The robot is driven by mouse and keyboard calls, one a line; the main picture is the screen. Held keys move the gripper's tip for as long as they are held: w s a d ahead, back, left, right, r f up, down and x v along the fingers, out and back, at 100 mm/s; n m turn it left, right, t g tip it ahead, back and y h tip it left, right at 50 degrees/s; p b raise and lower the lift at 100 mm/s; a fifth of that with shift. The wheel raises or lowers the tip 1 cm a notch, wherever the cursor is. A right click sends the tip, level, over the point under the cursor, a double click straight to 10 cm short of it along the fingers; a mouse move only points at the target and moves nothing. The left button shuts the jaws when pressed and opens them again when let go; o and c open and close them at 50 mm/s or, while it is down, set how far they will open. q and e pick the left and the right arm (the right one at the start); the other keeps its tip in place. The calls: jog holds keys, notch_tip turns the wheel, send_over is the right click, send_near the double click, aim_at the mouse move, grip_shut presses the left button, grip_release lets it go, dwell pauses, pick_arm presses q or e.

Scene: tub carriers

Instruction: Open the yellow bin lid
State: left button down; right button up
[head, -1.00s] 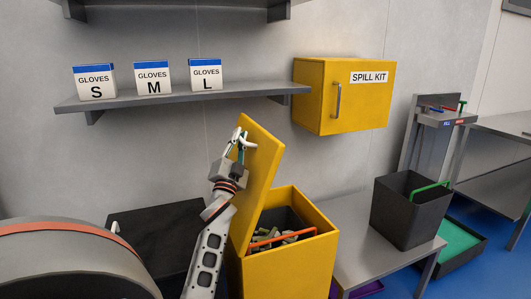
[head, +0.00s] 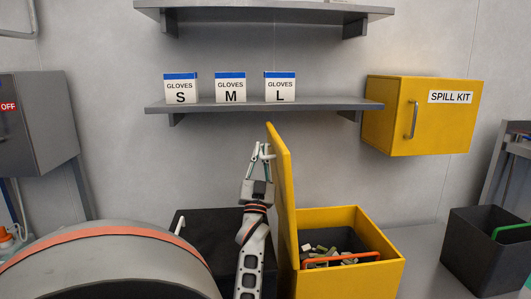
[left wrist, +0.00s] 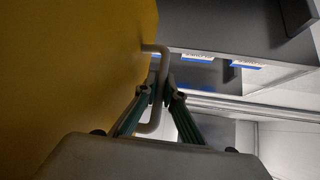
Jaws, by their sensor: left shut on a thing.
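The yellow bin (head: 352,280) stands at the lower middle of the head view. Its lid (head: 283,190) stands up near vertical on the left side of the bin, so the inside shows. My left gripper (head: 261,155) is at the lid's left face, near its top end. In the left wrist view, its fingers (left wrist: 160,90) are shut on the pale lid handle (left wrist: 153,62), with the yellow lid (left wrist: 70,70) filling the left side. My right gripper is in neither view.
The bin holds several small pieces and an orange-red handle (head: 342,258). A black box (head: 205,235) is left of the lid. A shelf (head: 330,104) with glove boxes and the yellow spill kit cabinet (head: 410,125) are on the wall behind. A dark tub (head: 475,250) is at right.

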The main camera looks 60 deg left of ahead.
pick_arm(q)
jog(key=shift+w+f, duration=0.1)
jog(key=shift+f, duration=0.05)
jog(key=c, duration=2.1)
grip_release()
jog(key=shift+c, duration=0.2)
